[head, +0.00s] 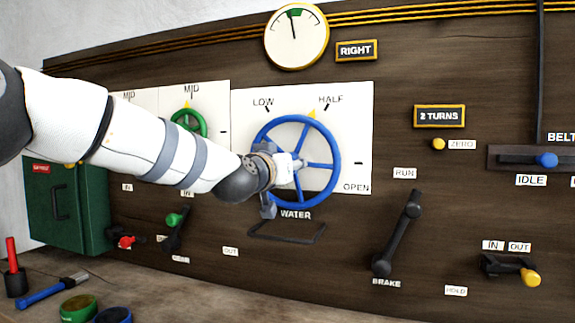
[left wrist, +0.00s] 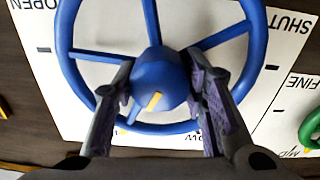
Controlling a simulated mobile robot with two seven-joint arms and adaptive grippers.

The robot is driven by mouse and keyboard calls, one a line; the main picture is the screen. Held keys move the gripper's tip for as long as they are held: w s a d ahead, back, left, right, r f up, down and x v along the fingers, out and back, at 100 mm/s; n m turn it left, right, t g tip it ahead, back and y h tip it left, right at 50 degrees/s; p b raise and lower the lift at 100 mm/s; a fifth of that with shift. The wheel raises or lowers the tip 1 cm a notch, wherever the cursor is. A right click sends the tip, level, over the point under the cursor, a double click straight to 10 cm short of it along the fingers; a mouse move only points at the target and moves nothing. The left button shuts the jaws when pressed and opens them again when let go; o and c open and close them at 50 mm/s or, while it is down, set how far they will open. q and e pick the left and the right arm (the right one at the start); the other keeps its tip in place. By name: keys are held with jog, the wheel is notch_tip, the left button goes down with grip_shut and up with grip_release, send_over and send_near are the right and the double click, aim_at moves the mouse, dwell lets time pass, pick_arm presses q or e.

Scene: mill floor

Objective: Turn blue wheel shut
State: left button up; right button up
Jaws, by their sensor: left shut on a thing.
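The blue wheel (head: 333,149) is mounted on a white dial plate (head: 352,110) above the WATER label. A yellow triangle (head: 311,114) stands at its upper edge, between LOW and HALF and closer to HALF. My left gripper (head: 291,168) reaches the wheel's middle from the left, and my wrist covers the wheel's lower left part. In the left wrist view, the blue wheel (left wrist: 241,38) appears upside down. My left gripper (left wrist: 160,72) has a finger on each side of the round hub and is shut on it. A yellow stripe marks the hub. My right gripper is out of view.
A green wheel (head: 196,121) is behind my left forearm. A black bracket (head: 290,238) juts out below the blue wheel. The brake lever (head: 398,235) stands to the right. A green box (head: 68,205) and loose tools are at the lower left.

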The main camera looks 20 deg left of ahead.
pick_arm(q)
jog(key=n+p, duration=0.1)
jog(key=n, duration=0.2)
jog(key=shift+s+r+n, duration=0.1)
jog(key=shift+r+n, duration=0.05)
jog(key=shift+n, duration=1.05)
jog(key=n, duration=0.2)
jog(key=shift+f+n+p, duration=0.2)
jog(key=shift+n+p, duration=0.2)
jog(key=n, duration=0.3)
jog(key=shift+n, duration=0.3)
jog(key=n, duration=0.3)
jog(key=shift+n, duration=0.4)
jog(key=n, duration=0.4)
jog(key=shift+n, duration=1.3)
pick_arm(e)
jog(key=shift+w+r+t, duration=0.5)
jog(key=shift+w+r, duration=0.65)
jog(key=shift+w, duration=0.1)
pick_arm(q)
jog(key=shift+n, duration=0.3)
